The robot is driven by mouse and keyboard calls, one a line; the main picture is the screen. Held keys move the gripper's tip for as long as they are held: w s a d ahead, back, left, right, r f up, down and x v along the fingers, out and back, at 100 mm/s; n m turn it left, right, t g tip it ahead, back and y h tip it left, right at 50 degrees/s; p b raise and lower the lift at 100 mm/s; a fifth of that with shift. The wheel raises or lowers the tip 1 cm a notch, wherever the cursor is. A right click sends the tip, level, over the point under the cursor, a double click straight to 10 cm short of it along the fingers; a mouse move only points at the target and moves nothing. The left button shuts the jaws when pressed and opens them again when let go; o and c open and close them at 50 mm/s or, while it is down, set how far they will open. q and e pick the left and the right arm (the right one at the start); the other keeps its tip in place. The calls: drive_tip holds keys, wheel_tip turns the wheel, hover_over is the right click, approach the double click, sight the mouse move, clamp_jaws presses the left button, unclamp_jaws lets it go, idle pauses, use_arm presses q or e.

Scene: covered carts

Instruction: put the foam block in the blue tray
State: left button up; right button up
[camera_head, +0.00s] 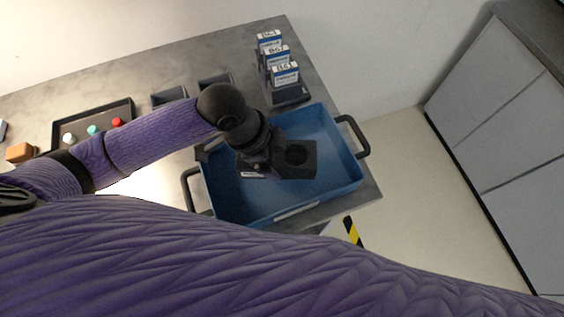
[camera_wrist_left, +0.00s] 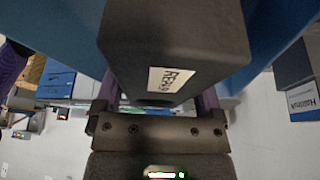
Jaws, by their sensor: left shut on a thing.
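The foam block (camera_wrist_left: 180,40) is a dark grey block with a white label. In the left wrist view it fills the top middle, between the two fingers of my left gripper (camera_wrist_left: 160,98), which is shut on it. In the head view my left gripper (camera_head: 262,163) is over the blue tray (camera_head: 335,150), with the block mostly hidden by the dark wrist; a small white label shows there. I cannot tell whether the block touches the tray floor. The tray has dark handles at both ends, and its visible floor is empty. My right gripper is not in view.
Several white-and-blue labelled boxes (camera_head: 285,75) stand in a dark rack behind the tray. Grey cabinets (camera_head: 500,150) stand at the right, across open floor.

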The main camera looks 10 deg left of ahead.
use_arm(q)
wheel_tip(320, 180, down, 4)
drive_tip(key=shift+r+b, duration=0.25)
drive_tip(key=shift+b, duration=0.35)
drive_tip(key=shift+f, duration=0.2)
drive_tip(key=shift+r, duration=0.1)
drive_tip(key=o, duration=1)
drive_tip(key=p+v, duration=0.4)
drive_tip(key=v, duration=0.8)
drive_tip(key=shift+r, duration=0.1)
